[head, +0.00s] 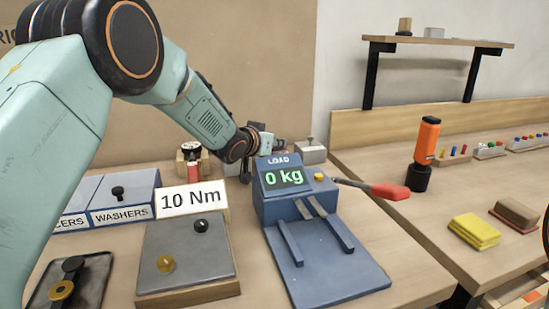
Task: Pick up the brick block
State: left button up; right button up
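A brown block (516,212) with a reddish layer beneath it lies on the right bench, and it is the most brick-like thing in view. My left arm comes in from the left and reaches over the left bench. My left gripper (262,141) is at the back of that bench, behind the blue load scale, far to the left of the brown block. Its fingers are small and partly hidden, so their opening does not show. My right gripper is not in view; only a dark, orange-ringed edge, perhaps of my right arm, shows at the right border.
The blue scale (330,262) reads 0 kg. A red-handled tool (388,191) lies beside it. Yellow pads (474,231) lie left of the brown block. An orange and black tool (426,150) stands behind. A shelf (440,42) hangs above. Bench space around the block is mostly clear.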

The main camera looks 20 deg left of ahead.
pick_arm(q)
jog(key=shift+s+r, duration=0.1)
grip_shut()
jog(key=shift+r, duration=0.1)
